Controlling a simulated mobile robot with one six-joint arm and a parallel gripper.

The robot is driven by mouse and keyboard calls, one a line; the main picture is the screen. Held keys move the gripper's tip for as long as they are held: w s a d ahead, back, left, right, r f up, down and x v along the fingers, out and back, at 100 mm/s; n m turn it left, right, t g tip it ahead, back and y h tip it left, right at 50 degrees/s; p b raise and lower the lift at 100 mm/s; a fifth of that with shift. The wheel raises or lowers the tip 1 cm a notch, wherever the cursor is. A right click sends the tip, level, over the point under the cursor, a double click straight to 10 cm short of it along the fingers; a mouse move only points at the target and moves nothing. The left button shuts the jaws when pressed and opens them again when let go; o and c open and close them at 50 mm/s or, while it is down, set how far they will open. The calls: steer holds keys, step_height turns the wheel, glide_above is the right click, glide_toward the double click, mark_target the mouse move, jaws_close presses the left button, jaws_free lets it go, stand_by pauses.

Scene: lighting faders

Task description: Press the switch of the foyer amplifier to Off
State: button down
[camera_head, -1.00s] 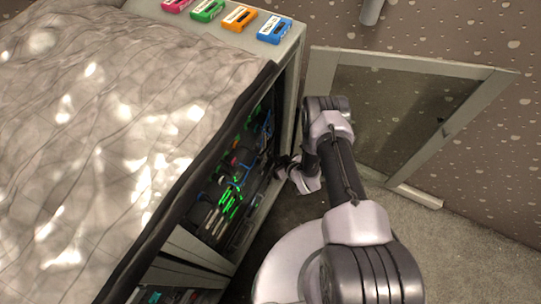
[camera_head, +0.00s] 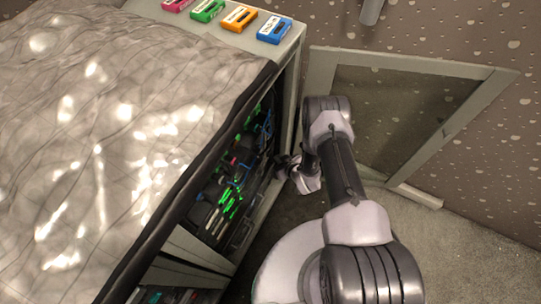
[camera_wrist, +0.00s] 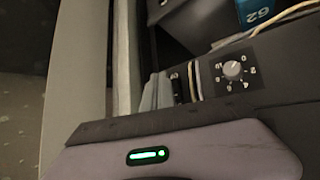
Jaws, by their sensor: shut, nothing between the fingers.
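My gripper (camera_head: 283,165) is shut and empty, at the open front of the rack cabinet, close to the units inside. In the wrist view its pale body with a green light fills the bottom. Beyond it is a dark panel (camera_wrist: 275,72) with a round grey numbered knob (camera_wrist: 232,69). A small dark part with pale marks (camera_wrist: 178,88), perhaps a switch, lies left of the knob, partly hidden by the gripper's edge. I cannot read which unit is the foyer amplifier, nor the switch's position or whether I touch it.
The cabinet door (camera_head: 488,92) stands open to the right, behind my arm. Green-lit units and cables (camera_head: 230,203) fill the rack. A quilted cover (camera_head: 90,150) drapes the cabinet top, with coloured labelled blocks (camera_head: 275,30) at its far end. A blue tag (camera_wrist: 262,12) and pale cable are near the knob.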

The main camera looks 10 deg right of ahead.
steer(key=shift+a, duration=0.1)
steer(key=shift+w+a, duration=0.25)
steer(key=shift+w+a, duration=0.2)
steer(key=shift+a, duration=0.05)
stand_by(0.7)
steer(key=shift+s+d, duration=0.1)
steer(key=shift+d, duration=0.05)
steer(key=shift+s+d, duration=0.35)
steer(key=shift+d, duration=0.1)
steer(key=s+d, duration=0.1)
steer(key=s+d+p, duration=0.1)
steer(key=s+d, duration=0.1)
steer(key=d, duration=0.1)
steer(key=shift+r+p, duration=0.3)
steer(key=shift+p, duration=0.05)
stand_by(0.5)
